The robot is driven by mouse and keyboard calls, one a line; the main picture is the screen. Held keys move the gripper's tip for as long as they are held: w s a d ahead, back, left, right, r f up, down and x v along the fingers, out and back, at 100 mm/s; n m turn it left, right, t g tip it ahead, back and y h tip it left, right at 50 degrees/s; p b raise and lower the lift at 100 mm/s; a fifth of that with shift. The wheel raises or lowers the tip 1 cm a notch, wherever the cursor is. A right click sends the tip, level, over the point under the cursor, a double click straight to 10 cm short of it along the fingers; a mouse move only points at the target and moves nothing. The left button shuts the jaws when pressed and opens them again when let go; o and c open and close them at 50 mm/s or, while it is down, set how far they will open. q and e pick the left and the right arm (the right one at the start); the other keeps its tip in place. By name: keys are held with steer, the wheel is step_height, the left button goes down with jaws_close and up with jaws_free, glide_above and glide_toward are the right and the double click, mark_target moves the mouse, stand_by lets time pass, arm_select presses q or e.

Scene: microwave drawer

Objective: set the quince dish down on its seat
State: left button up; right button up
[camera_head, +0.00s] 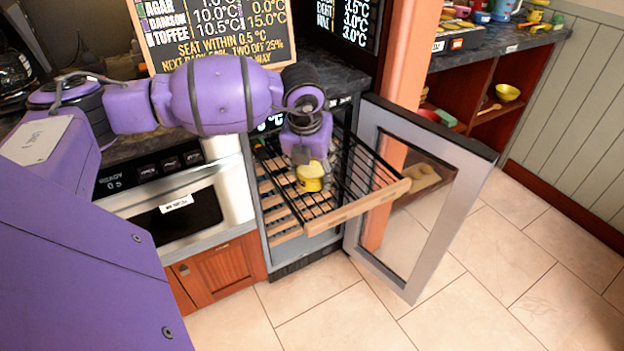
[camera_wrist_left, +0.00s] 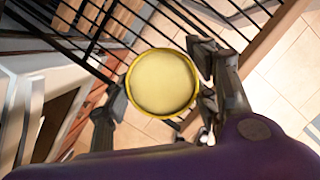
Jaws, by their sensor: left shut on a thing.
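The quince dish (camera_head: 310,177) is a small round yellow dish; in the left wrist view (camera_wrist_left: 161,82) I see its pale yellow top and brighter rim. My left gripper (camera_head: 307,162) points down and is shut on it, with one finger on each side of the dish in the wrist view. The dish is over the pulled-out black wire rack (camera_head: 372,190) with a wooden front; I cannot tell whether it touches the rack. No marked seat can be made out. My right gripper is not in view.
The cabinet's glass door (camera_head: 468,178) stands open to the right of the rack. Lower wooden slats (camera_head: 282,208) show at the left. A microwave drawer front (camera_head: 230,190) is left of the cabinet. A chalkboard (camera_head: 215,30) stands behind my arm. The tiled floor (camera_head: 540,260) is clear.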

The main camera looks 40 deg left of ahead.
mark_target(308, 173)
arm_select(q)
steer(key=shift+w+a+f, duration=0.15)
steer(key=shift+w+f, duration=0.2)
steer(key=shift+s+x, duration=0.1)
steer(key=shift+x, duration=0.8)
steer(key=shift+s+x, duration=0.15)
steer(key=shift+x, duration=0.75)
steer(key=shift+f, duration=0.15)
steer(key=o, duration=1.4)
steer(key=v, duration=1.2)
steer(key=shift+s, duration=0.1)
